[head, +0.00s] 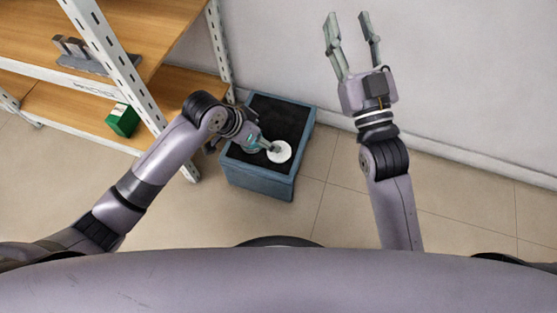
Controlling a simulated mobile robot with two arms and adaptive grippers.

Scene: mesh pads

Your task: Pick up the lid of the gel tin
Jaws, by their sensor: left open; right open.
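A white round disc (280,152), which looks like the lid of the gel tin, lies on the dark top of a blue-grey box. The tin's body cannot be made out from above. My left gripper (268,146) reaches in from the left, low over the box, with its fingertips at the disc's left edge. It is open, but its fingers are small and partly hidden, and I cannot tell whether they touch the disc. My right gripper (348,24) is open and empty, raised near the wall, well to the right of the box.
The blue-grey box (257,182) stands on the tiled floor against the wall. A shelf rack (170,85) with white metal posts stands close on its left. It holds a green box (122,120) and a grey object (85,55). The floor right of the box is clear.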

